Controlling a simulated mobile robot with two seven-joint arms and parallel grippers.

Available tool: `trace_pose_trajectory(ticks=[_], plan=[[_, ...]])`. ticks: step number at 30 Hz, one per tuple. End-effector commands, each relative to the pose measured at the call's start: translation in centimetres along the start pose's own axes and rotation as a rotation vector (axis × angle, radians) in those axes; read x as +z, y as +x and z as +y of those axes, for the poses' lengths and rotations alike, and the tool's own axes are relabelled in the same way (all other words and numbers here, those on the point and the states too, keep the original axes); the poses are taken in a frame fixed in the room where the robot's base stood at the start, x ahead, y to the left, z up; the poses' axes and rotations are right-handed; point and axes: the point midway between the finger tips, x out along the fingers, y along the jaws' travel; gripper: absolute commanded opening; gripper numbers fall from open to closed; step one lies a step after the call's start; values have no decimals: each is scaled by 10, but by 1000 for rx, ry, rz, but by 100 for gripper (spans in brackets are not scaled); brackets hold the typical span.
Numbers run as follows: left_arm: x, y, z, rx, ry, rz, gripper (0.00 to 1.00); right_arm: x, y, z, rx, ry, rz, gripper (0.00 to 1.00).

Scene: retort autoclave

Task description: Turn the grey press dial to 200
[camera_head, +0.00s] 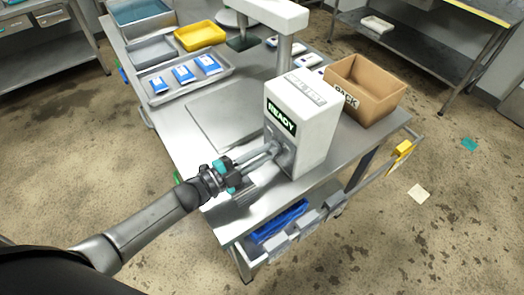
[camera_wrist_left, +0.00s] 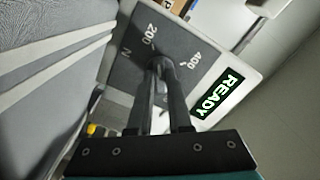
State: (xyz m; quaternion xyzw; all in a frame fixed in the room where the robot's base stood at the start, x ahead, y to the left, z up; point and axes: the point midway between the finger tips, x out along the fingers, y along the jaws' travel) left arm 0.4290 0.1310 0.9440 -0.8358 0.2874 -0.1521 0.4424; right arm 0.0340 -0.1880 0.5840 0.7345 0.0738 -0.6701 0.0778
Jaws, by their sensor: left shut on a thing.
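The grey press dial (camera_wrist_left: 163,66) is on the dark front panel of a white press box (camera_head: 306,128). My left gripper (camera_wrist_left: 168,72) is shut on the dial, its two fingers reaching to the panel. The panel shows "200" (camera_wrist_left: 150,34) at upper left of the fingers and "400" (camera_wrist_left: 191,60) to their right. A small white mark shows beside the fingertips, near "400". In the head view my left gripper (camera_head: 273,150) meets the box front and hides most of the dial. A green "READY" display (camera_head: 281,117) is lit. My right gripper is not in view.
The box stands at the near right of a steel table (camera_head: 233,182). A cardboard box (camera_head: 372,90) is behind it to the right. A tray (camera_head: 158,98) with blue-and-white packs and a yellow bin (camera_head: 200,35) are at the back left. A flat plate lies left of the press.

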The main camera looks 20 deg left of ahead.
Motion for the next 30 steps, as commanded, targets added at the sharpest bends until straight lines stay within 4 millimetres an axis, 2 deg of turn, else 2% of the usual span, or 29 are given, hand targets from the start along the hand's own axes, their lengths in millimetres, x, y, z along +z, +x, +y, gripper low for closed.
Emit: trace_pose_trajectory(ticks=[12, 28, 29, 30], plan=[[0, 0, 0, 0, -181, 0, 0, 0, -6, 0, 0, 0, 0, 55], [0, 0, 0, 0, -207, 0, 0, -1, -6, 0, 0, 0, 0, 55], [0, 0, 0, 0, -207, 0, 18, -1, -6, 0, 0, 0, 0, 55], [0, 0, 0, 0, -207, 0, 23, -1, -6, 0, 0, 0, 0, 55]])
